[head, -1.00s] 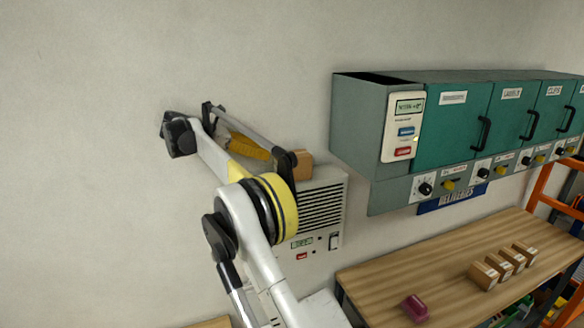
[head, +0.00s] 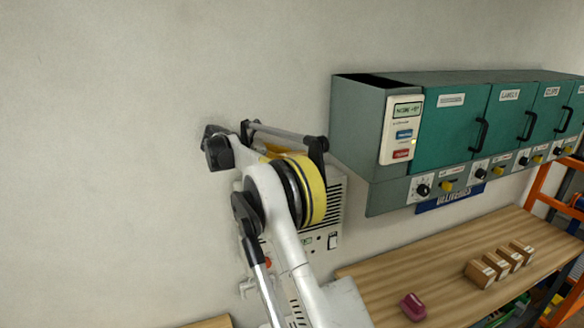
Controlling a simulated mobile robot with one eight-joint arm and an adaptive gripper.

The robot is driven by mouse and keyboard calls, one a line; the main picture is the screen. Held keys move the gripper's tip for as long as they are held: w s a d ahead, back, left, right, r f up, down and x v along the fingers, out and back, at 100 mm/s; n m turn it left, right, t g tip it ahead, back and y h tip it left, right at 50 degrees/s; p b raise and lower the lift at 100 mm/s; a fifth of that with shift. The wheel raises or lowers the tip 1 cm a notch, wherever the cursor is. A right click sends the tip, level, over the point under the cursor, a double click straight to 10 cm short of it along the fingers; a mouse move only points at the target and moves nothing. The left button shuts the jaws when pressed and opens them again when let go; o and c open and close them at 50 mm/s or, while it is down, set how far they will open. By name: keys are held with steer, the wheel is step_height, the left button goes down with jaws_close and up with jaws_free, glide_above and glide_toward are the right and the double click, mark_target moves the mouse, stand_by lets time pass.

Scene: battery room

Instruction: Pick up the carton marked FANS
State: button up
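Several small brown cartons (head: 481,274) stand in a row on the wooden bench at the right in the head view. Their pale labels are too small to read, so I cannot tell whether one is marked FANS. My arm rises from the bottom middle, well left of these cartons, with its upper links in front of the wall. I cannot make out my gripper or its fingertips. My arm covers much of a white wall unit (head: 333,205), including its top.
Teal cabinets (head: 452,130) with black handles hang above the bench (head: 390,262). A magenta object (head: 413,307) lies near the bench's front edge. An orange rack (head: 543,185) stands at the right. The bench middle is mostly clear.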

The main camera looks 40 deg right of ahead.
steer(key=c, duration=1.2)
steer(key=shift+o, duration=0.2)
